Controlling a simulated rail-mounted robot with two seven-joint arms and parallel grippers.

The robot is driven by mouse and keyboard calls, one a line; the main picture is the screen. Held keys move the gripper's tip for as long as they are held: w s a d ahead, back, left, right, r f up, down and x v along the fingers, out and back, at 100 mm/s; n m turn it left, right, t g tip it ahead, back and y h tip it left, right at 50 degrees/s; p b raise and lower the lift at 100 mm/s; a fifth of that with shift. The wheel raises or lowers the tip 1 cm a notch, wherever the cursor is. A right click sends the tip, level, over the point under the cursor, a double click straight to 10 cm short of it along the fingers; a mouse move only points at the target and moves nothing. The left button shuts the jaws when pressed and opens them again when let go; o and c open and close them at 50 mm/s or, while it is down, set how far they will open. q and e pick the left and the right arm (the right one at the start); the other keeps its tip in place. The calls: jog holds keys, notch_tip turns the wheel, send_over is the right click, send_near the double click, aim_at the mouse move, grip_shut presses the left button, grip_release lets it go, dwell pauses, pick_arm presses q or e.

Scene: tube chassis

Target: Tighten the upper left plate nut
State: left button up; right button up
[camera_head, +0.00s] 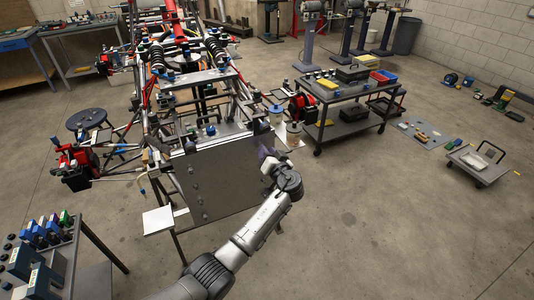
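A flat grey plate (225,180) stands upright at the near end of the tube chassis (165,110). Small dark nuts or bolt heads (191,169) show in a column along its left part; they are too small to tell whether they are tight. My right gripper is not in view.
A wheeled cart (345,100) with bins and tools stands right of the chassis. A low trolley (480,165) is farther right. A bench with tools (45,250) is at the lower left. A pale flat panel (158,220) sits left of the plate. The floor at right front is clear.

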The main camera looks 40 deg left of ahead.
pick_arm(q)
grip_shut()
jog(key=shift+m, duration=0.3)
jog(key=shift+r+m+p, duration=0.2)
jog(key=shift+m+p, duration=6.15)
jog(key=shift+m, duration=5.45)
